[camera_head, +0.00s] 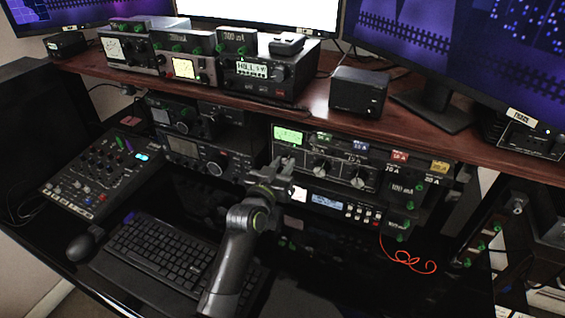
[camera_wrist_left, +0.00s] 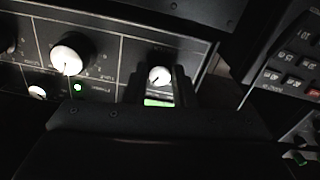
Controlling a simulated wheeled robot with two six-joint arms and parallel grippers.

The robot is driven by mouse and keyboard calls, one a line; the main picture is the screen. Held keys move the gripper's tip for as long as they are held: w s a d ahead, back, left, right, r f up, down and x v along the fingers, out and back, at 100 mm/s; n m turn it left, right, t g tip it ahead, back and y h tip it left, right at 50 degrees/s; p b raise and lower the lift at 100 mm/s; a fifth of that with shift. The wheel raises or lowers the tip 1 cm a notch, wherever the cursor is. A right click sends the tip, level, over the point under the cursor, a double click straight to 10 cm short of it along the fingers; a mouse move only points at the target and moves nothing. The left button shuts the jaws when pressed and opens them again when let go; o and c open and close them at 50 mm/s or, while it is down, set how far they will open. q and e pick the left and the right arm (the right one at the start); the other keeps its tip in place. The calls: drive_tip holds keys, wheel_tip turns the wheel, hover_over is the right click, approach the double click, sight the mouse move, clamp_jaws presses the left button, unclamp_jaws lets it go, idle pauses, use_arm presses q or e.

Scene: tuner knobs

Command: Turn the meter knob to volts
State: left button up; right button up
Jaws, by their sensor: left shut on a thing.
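The meter (camera_head: 288,136) is a green-lit window at the left end of a dark rack panel in the head view. My left gripper (camera_head: 285,168) is just below it, against the panel's left end. In the left wrist view, the small white meter knob (camera_wrist_left: 159,76) sits between the two dark fingers of my left gripper (camera_wrist_left: 159,84), which are shut on it. The knob bears a short dark pointer mark; the labels around it are too dark to read. The green-lit meter also shows in the left wrist view (camera_wrist_left: 157,103). The gripper hides the knob in the head view. My right gripper is out of view.
Larger knobs (camera_head: 320,167) (camera_head: 357,178) sit right of my gripper on the same panel. A wooden shelf (camera_head: 310,112) overhangs it. A radio (camera_head: 205,160) stands to the left. A keyboard (camera_head: 155,255) and mixer (camera_head: 95,175) lie at the lower left.

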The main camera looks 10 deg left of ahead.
use_arm(q)
drive_tip(key=n+p, duration=0.2)
drive_tip(key=n, duration=0.1)
drive_tip(key=shift+r+n, duration=0.2)
drive_tip(key=shift+n, duration=0.1)
drive_tip(key=n+p, duration=0.2)
drive_tip(key=n, duration=0.1)
drive_tip(key=shift+n, duration=0.3)
drive_tip(key=n+p, duration=0.1)
drive_tip(key=n, duration=0.2)
drive_tip(key=shift+n+p, duration=0.3)
drive_tip(key=shift+f+n+p, duration=0.1)
drive_tip(key=shift+n+p, duration=0.35)
drive_tip(key=shift+n, duration=1.15)
drive_tip(key=o, duration=1)
drive_tip(key=s+a+b, duration=0.1)
drive_tip(key=s, duration=0.4)
drive_tip(key=s+a+b, duration=0.1)
drive_tip(key=s, duration=0.5)
drive_tip(key=s+a+b, duration=0.1)
drive_tip(key=s, duration=0.5)
drive_tip(key=shift+a+b, duration=0.1)
drive_tip(key=shift+b, duration=0.25)
